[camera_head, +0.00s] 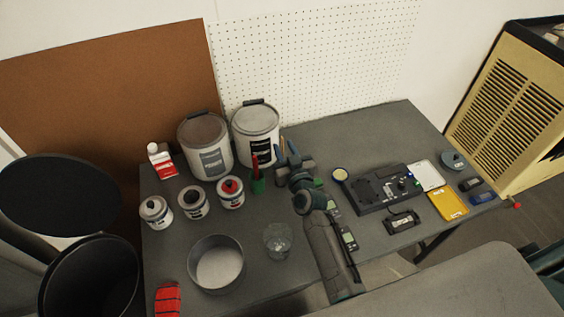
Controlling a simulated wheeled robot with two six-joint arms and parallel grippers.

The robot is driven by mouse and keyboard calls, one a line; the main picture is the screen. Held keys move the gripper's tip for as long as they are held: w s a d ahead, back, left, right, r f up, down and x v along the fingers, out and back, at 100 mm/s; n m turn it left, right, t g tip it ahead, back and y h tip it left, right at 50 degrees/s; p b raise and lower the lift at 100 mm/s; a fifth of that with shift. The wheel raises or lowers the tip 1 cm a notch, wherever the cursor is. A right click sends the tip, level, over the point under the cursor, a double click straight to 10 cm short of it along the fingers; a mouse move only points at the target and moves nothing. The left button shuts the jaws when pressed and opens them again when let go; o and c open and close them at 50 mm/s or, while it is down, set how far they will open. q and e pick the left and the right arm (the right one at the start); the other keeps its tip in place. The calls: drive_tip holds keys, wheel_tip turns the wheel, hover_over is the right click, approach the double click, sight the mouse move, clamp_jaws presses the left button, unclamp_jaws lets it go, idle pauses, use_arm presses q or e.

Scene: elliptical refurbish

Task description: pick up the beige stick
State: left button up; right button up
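A thin beige stick (282,143) stands nearly upright beside the large paint buckets, at the back of the grey table. Only its upper part shows; the rest is hidden behind my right gripper (287,158). My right arm reaches in from the bottom, and its gripper is right at the stick in this view. The fingers are small and dark, so I cannot tell whether they are apart or closed on the stick. My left gripper is not in view.
A green holder with a red item (258,185) stands just left of the gripper. Two large buckets (256,130) stand behind. Several paint cans, a metal bowl (216,264) and a clear glass (278,240) are at left. A black device (385,190) lies right. The back right tabletop is clear.

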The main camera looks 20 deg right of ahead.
drive_tip(key=shift+w+f, duration=0.1)
drive_tip(key=shift+w, duration=1.2)
clamp_jaws()
